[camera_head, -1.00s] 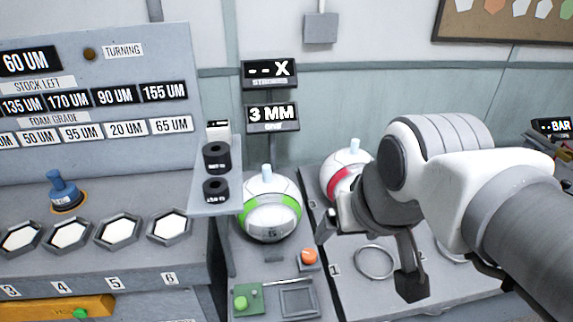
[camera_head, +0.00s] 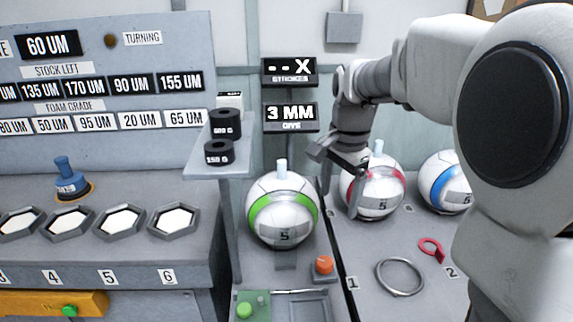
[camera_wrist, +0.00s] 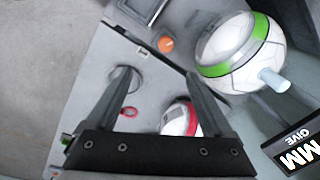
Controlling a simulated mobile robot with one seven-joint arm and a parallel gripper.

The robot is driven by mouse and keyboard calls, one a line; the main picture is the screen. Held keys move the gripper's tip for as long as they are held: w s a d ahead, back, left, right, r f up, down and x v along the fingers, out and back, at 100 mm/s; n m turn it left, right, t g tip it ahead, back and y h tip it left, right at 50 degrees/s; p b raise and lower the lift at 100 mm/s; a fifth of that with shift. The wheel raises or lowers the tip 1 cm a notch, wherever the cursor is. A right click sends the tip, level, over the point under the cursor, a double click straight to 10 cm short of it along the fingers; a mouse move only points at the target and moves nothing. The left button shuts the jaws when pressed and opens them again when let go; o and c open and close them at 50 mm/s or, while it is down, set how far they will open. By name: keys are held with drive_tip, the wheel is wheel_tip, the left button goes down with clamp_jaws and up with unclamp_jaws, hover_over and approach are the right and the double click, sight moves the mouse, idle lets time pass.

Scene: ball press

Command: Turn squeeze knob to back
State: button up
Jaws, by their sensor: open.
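An orange knob (camera_head: 323,266) sits on a small grey base in front of the green-banded ball (camera_head: 283,212). No label on it is readable, so I cannot tell if it is the squeeze knob. It also shows in the wrist view (camera_wrist: 166,44), beyond the fingertips and near the green-banded ball (camera_wrist: 232,50). My gripper (camera_head: 338,182) is open and empty, held in the air up and right of the knob, in front of the red-banded ball (camera_head: 372,188). Its two fingers also show in the wrist view (camera_wrist: 162,80), apart from the knob.
A shelf (camera_head: 212,163) with black weights stands left of the green-banded ball. A blue-banded ball (camera_head: 446,182), a metal ring (camera_head: 400,277) and a red ring tag (camera_head: 432,248) lie to the right. A green block (camera_head: 252,304) is at the front. Displays hang behind.

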sight(325, 261)
drive_tip(key=w+f+m+b, duration=0.1)
drive_tip(key=f+b, duration=0.1)
drive_tip(key=f, duration=0.6)
drive_tip(key=w+f+m+b, duration=0.1)
drive_tip(key=w+f+b, duration=0.1)
drive_tip(key=f, duration=0.6)
drive_tip(key=w+f+m+g+b, duration=0.1)
drive_tip(key=f+b, duration=0.3)
drive_tip(key=f, duration=0.4)
drive_tip(key=shift+w+f, duration=0.4)
drive_tip(key=shift+w, duration=0.2)
drive_tip(key=shift+c, duration=0.2)
clamp_jaws()
